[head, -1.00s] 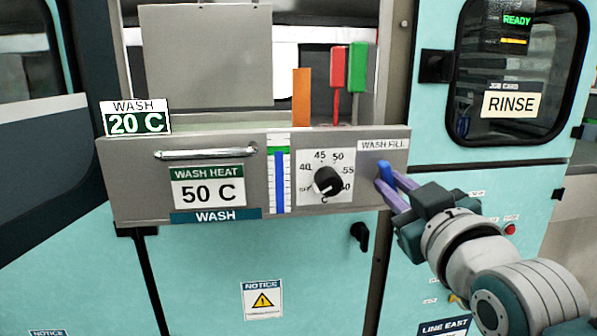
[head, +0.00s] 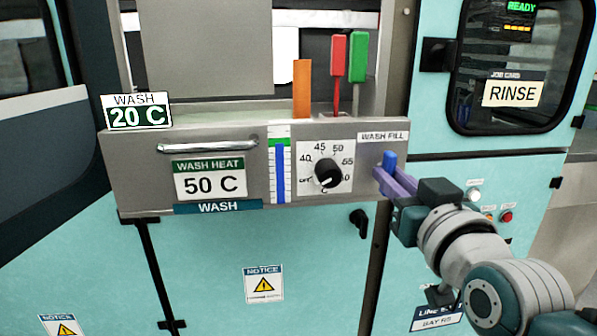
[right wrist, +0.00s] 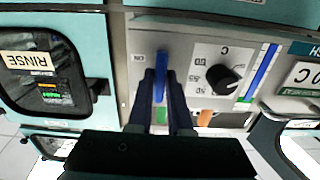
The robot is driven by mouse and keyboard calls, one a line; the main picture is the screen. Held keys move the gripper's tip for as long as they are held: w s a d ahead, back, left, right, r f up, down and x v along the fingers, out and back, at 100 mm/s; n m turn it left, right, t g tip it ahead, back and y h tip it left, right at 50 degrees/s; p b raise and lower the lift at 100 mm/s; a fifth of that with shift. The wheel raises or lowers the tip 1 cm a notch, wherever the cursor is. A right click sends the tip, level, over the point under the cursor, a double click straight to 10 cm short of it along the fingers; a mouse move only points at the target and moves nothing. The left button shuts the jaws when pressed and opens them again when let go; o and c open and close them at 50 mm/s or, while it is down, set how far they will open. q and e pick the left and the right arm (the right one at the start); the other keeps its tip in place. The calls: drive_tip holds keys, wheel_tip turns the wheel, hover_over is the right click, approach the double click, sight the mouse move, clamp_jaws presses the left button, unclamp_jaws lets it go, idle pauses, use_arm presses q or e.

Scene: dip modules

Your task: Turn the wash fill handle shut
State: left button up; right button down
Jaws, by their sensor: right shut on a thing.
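The blue wash fill handle (head: 389,160) stands out from the grey front panel, under the WASH FILL label (head: 383,137). My right gripper (head: 386,178) is shut on it, its purple fingers on either side. In the right wrist view the handle (right wrist: 159,74) lies between the two dark fingers (right wrist: 160,88), nearly in line with them. The level gauge (head: 279,172) left of the dial shows a blue column reaching up to the green band. My left gripper is not in view.
A black knob (head: 328,174) on the temperature dial sits left of the handle. The WASH HEAT card reads 50 C (head: 210,180) and the standing WASH card reads 20 C (head: 138,111). Red (head: 338,58) and green (head: 357,58) paddles and an orange strip (head: 302,88) stand behind the panel.

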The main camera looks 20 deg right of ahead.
drive_tip(key=c, duration=0.8)
unclamp_jaws()
drive_tip(key=shift+c, duration=0.2)
drive_tip(key=shift+s, duration=0.1)
drive_tip(key=v, duration=0.9)
drive_tip(key=shift+s, duration=0.4)
drive_tip(key=shift+a, duration=0.1)
